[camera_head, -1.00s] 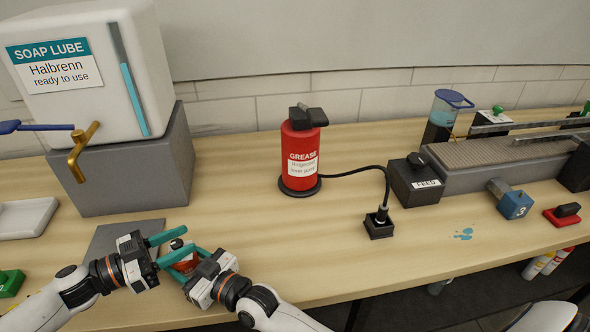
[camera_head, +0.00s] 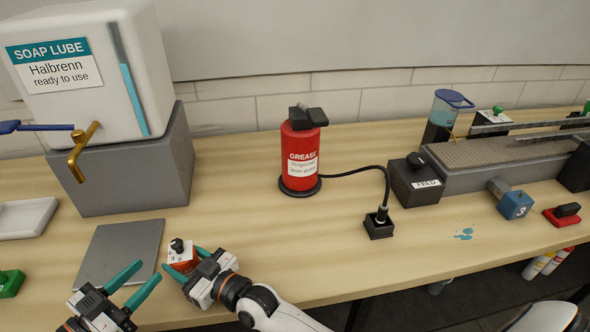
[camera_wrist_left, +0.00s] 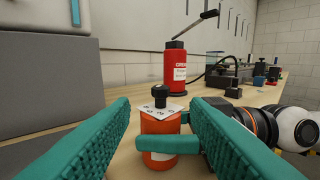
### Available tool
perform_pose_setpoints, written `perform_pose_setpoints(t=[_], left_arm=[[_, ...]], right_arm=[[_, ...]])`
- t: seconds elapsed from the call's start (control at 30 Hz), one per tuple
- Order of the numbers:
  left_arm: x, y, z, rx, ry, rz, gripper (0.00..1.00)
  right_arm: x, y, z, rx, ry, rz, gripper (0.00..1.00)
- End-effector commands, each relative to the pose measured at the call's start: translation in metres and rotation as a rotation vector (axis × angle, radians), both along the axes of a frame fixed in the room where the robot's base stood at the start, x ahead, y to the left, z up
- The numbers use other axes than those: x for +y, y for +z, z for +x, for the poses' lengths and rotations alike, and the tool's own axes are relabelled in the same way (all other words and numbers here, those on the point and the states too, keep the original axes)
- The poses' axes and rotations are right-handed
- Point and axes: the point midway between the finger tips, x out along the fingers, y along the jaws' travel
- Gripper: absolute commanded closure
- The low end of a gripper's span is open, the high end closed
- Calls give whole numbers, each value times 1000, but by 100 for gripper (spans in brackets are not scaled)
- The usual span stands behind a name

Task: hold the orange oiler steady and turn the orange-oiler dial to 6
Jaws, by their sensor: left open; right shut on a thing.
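The orange oiler (camera_head: 183,259) stands near the front edge of the table, with a white numbered plate and a black dial knob (camera_head: 177,245) on top. My right gripper (camera_head: 186,264) is shut around the orange oiler. My left gripper (camera_head: 124,285) is open and empty, apart from the oiler, to its left and nearer the front. In the left wrist view the oiler (camera_wrist_left: 159,140) shows beyond and between the open left fingers, with the knob (camera_wrist_left: 160,97) upright. The plate's numbers are too small to read the setting.
A grey plate (camera_head: 122,252) lies left of the oiler. The soap lube tank (camera_head: 90,70) sits on a grey block at left.

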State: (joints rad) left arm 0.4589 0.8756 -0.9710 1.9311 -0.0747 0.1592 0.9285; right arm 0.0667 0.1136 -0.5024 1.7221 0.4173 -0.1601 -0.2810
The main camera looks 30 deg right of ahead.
Motion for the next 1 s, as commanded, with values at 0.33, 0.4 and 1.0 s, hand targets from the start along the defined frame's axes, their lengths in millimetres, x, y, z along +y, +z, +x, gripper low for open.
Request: perform_pose_setpoints(t=[0.33,0.4,1.0], left_arm=[[-2,20,-10,-121,-93,0,58],[-11,27,-9,-172,-135,3,58],[-111,76,-33,-731,-718,199,58]], right_arm=[[0,0,0,1,0,-1,80],[0,0,0,1,0,-1,80],[0,0,0,1,0,-1,80]])
